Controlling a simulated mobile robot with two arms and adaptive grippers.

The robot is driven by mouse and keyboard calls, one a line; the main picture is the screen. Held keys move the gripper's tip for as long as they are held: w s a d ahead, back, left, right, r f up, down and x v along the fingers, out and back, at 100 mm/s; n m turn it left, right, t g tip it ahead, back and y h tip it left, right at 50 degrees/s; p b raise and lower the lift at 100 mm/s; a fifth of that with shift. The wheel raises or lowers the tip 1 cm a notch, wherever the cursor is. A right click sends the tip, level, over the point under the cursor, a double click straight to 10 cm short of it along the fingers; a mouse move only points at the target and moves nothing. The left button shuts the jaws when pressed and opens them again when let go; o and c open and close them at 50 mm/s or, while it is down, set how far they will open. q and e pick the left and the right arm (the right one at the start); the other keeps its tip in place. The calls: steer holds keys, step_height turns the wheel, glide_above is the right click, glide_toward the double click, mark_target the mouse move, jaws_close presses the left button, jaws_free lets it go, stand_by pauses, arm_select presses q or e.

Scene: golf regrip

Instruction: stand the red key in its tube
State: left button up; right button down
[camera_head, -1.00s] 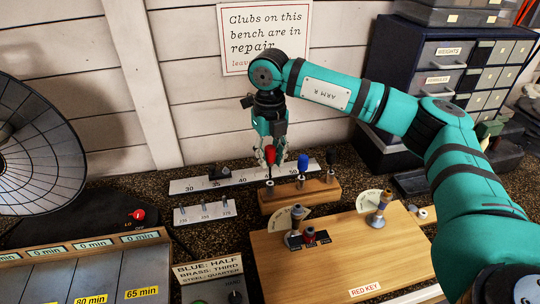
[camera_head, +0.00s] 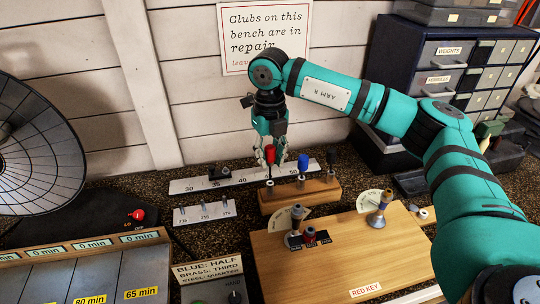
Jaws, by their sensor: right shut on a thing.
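The red key (camera_head: 270,156) has a red handle and stands upright at the left end of a small wooden block (camera_head: 328,192). Its lower end is at the block's left end; I cannot tell how deep it sits there. My right gripper (camera_head: 270,160) comes down from above and is shut on the red key's handle. A blue-handled key (camera_head: 303,162) and a black-handled key (camera_head: 331,160) stand in the same block to the right. A wooden board (camera_head: 350,262) in front bears a "RED KEY" label (camera_head: 365,289). My left gripper is not in view.
Two metal posts (camera_head: 296,219) (camera_head: 380,212) with dial plates stand on the board, with a small red-topped piece (camera_head: 309,235) between black parts. A white ruler strip (camera_head: 190,186) lies behind the block. A dish (camera_head: 40,150) and drawers (camera_head: 450,70) flank the bench.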

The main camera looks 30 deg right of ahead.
steer(key=shift+f+b, duration=1.65)
steer(key=shift+f, duration=0.55)
steer(key=c, duration=1)
jaws_free()
steer(key=shift+c, duration=0.2)
step_height(320, 180, up, 12)
